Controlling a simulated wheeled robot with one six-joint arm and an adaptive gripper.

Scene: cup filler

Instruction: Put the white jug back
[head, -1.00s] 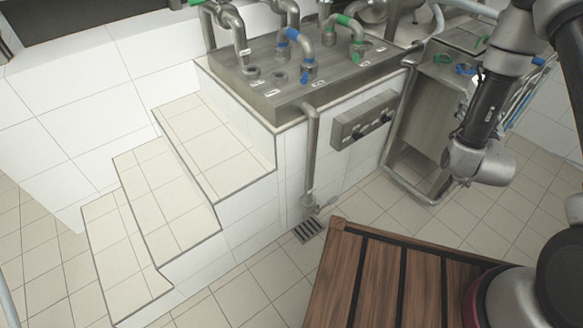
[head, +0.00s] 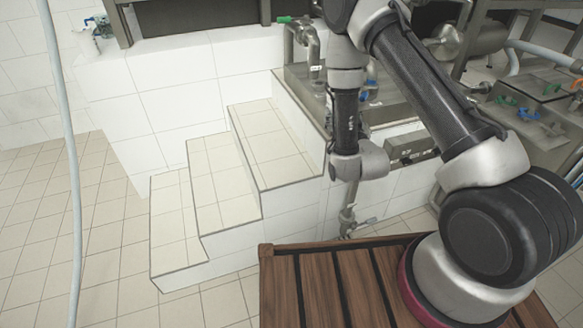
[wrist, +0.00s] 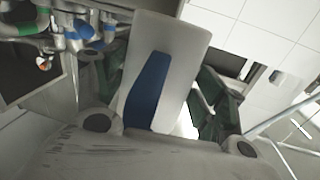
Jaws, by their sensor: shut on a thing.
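In the wrist view, my gripper (wrist: 158,80) has its dark green fingers on both sides of a pale white thing with a long blue strip, which looks like the white jug (wrist: 183,45). My gripper is shut on it. The jug fills the middle of the wrist view and hides what lies straight ahead. In the head view neither the jug nor my gripper can be made out; my arm is in front of the steel machine.
White-tiled steps (head: 225,205) stand left of the machine (head: 300,80). A wooden slatted platform (head: 335,290) is in front. A pale hose (head: 72,170) hangs at the left. A small fixture with blue parts (head: 100,28) is on the far left wall. The left floor is clear.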

